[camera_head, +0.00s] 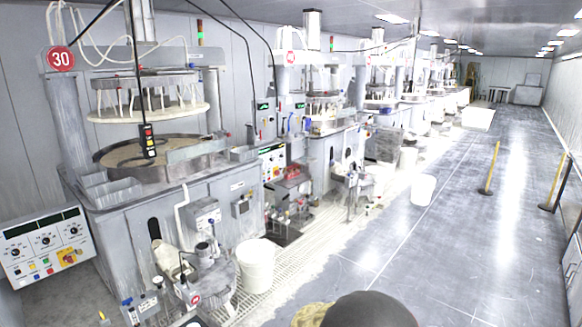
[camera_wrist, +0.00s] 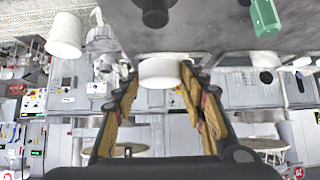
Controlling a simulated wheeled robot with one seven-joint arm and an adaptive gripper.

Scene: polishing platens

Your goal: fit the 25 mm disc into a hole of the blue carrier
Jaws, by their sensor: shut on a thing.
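In the wrist view my gripper (camera_wrist: 159,74) shows from behind, its two tan-padded fingers closed at the tips on a short white round piece (camera_wrist: 160,72). I take this piece to be the disc; its size cannot be read from the picture. It sits between the fingertips, with machines far behind it. I cannot make out a blue carrier in either view. The gripper and the disc cannot be made out clearly in the head view.
A row of polishing machines (camera_head: 175,205) lines the left, the nearest with a round tan platen (camera_head: 125,157). White buckets (camera_head: 257,266) (camera_head: 424,189) stand on the floor, and yellow posts (camera_head: 490,168) at right. The grey aisle (camera_head: 430,260) between is mostly clear.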

